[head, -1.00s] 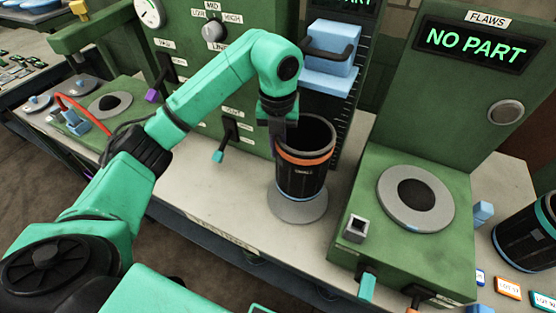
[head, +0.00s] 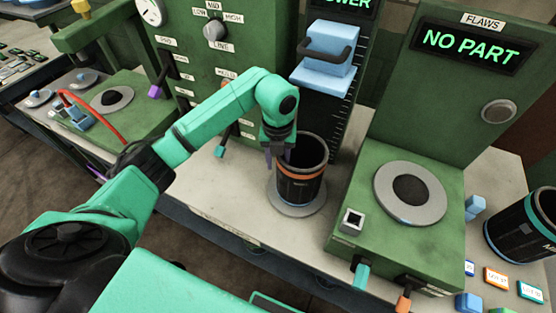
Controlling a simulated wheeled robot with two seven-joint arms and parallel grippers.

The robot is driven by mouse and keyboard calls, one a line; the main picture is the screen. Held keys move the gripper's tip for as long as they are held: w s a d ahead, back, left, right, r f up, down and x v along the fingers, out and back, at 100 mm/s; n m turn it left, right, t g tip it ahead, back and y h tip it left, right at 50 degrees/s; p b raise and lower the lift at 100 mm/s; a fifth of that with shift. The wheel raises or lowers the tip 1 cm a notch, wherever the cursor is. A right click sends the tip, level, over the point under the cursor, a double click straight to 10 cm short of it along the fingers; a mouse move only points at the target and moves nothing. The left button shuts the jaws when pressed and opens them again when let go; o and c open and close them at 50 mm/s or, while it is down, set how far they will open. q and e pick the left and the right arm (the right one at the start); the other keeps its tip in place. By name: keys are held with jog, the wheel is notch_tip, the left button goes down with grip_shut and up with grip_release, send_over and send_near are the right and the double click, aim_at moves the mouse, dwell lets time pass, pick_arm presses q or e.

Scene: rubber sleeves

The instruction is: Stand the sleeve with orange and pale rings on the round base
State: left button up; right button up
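The black sleeve (head: 299,187) has an orange ring near its top and a pale ring near its bottom. It stands upright on the grey round base (head: 318,205) on the bench, and the base's rim shows around its foot. My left gripper (head: 279,158) is at the sleeve's left rim. Its two fingers look spread, one outside the wall and one on the inner side, with the rim between them. The sleeve's upper left edge is partly hidden by the fingers. My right gripper is not in view.
A green station with a grey disc (head: 384,184) and a "NO PART" display (head: 470,46) stands right of the sleeve. Another black sleeve (head: 520,226) with a blue ring is at the far right. A green panel with levers and a blue sliding block (head: 322,68) rises behind.

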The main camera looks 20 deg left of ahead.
pick_arm(q)
jog(key=shift+r, duration=0.25)
jog(key=shift+r+b, duration=0.3)
notch_tip(320, 180, up, 4)
jog(key=shift+f+b, duration=0.25)
jog(key=shift+b, duration=0.6)
notch_tip(320, 180, up, 8)
jog(key=shift+f+p, duration=0.1)
jog(key=shift+p, duration=0.2)
jog(key=shift+f, duration=0.1)
